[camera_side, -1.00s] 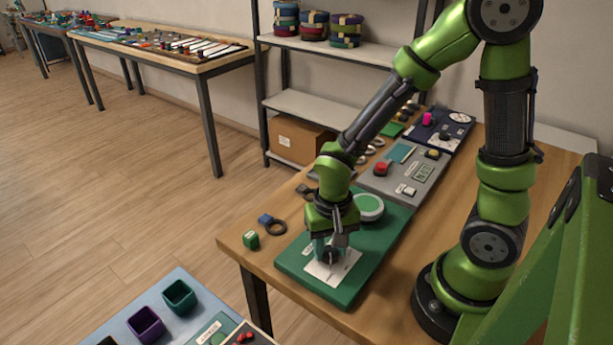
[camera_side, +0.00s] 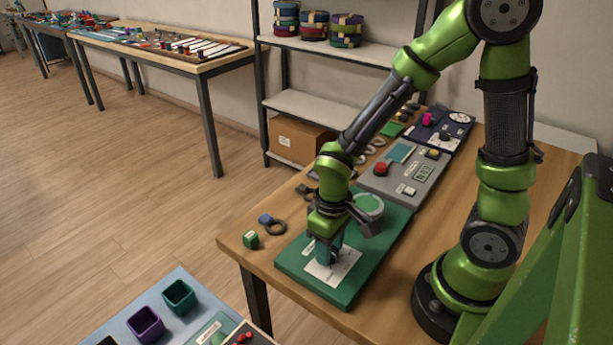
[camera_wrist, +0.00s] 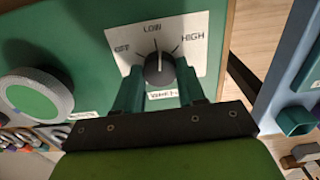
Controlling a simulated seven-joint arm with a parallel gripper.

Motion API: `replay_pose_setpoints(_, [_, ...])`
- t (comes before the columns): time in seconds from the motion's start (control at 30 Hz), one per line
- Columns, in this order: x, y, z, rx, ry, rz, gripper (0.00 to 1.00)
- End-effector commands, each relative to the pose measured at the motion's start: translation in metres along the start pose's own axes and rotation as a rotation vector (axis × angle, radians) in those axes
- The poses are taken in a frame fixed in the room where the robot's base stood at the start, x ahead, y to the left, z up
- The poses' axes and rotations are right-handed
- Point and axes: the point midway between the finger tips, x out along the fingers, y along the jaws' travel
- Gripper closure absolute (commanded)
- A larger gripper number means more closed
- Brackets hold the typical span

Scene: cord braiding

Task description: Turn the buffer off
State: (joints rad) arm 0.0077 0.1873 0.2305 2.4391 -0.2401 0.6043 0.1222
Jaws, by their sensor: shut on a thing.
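The buffer is a green board (camera_side: 362,282) with a white dial plate marked OFF, LOW and HIGH and a round pale-green pad (camera_side: 369,206). The wrist view shows the dark round knob (camera_wrist: 159,69) on the plate (camera_wrist: 196,30), its pointer line aimed about at LOW. The pad also shows in the wrist view (camera_wrist: 32,97), left of the plate. My gripper (camera_side: 331,262) is down at the plate, its two fingers (camera_wrist: 159,82) on either side of the knob, shut on it. In the side view the knob is mostly hidden by the fingers.
A grey panel (camera_side: 415,178) with a red button lies behind the board. A small green cube (camera_side: 250,240) and a blue-topped dark ring (camera_side: 274,226) lie left of the board. A separate tray with coloured cups (camera_side: 179,296) stands at the front left.

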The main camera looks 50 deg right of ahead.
Motion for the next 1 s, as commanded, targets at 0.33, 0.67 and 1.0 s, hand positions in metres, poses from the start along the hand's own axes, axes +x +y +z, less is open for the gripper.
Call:
replay_pose_setpoints(0.33, [0.0,-0.0004,0.0006,-0.328,-0.002,0.0,0.91])
replay_pose_setpoints(0.67, [0.0001,-0.0005,0.0008,-0.64,-0.002,0.0,0.91])
replay_pose_setpoints(1.0, [0.0001,-0.0005,0.001,-0.905,-0.002,-0.001,0.91])
